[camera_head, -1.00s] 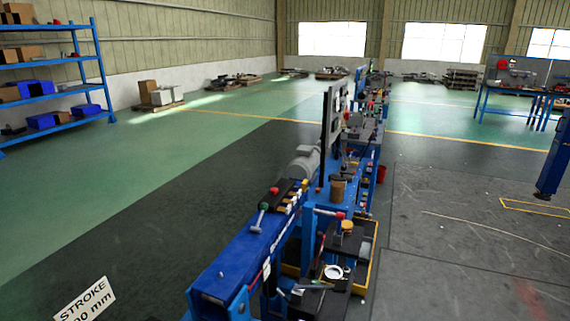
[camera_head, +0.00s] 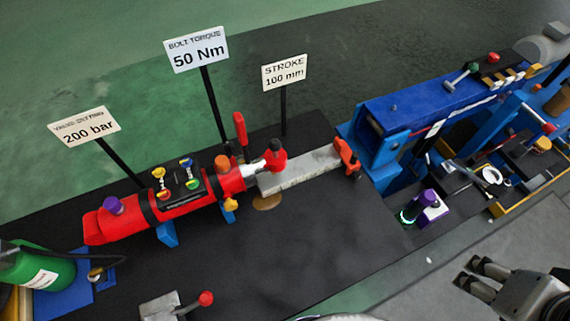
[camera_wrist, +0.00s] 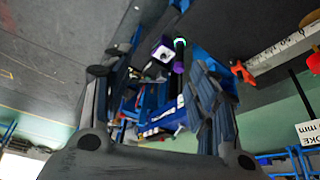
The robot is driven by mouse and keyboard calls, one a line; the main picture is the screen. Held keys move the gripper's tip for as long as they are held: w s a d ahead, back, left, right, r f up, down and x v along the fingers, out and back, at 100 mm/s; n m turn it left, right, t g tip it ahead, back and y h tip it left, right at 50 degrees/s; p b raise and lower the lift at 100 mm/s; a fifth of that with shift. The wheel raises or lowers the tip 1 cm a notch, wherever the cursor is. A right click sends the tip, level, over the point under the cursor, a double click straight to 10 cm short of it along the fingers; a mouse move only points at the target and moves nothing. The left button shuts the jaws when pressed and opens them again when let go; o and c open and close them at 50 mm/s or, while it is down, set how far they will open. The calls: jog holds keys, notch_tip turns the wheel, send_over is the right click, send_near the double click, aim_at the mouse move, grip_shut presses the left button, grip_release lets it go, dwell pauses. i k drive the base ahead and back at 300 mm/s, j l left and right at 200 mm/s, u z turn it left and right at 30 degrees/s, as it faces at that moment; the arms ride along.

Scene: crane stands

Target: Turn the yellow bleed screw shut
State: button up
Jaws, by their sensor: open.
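A small yellow part (camera_head: 230,204), which looks like the bleed screw, sits low on the front side of the red cylinder (camera_head: 122,222), near its right end. Its exact shape and how far it is turned are too small to tell. My gripper (camera_head: 472,273) is at the lower right of the head view, well to the right of the screw and apart from it. In the wrist view my gripper (camera_wrist: 152,85) has its two fingers spread with nothing held between them. The yellow screw does not show in the wrist view.
A red-knobbed lever (camera_head: 205,299) stands near the bench's front edge. A green bottle (camera_head: 35,268) is at left. Three signs on posts, one reading 200 bar (camera_head: 86,127), stand behind the cylinder. A purple-and-green item (camera_head: 418,207) lies right. The black bench top before the cylinder is mostly clear.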

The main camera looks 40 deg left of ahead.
aim_at(230, 205)
jog(key=u, duration=0.9)
jog(key=k+u, duration=0.1)
jog(key=u, duration=0.4)
jog(key=l+u, duration=0.1)
jog(key=u, duration=1.25)
jog(key=k+j, duration=0.05)
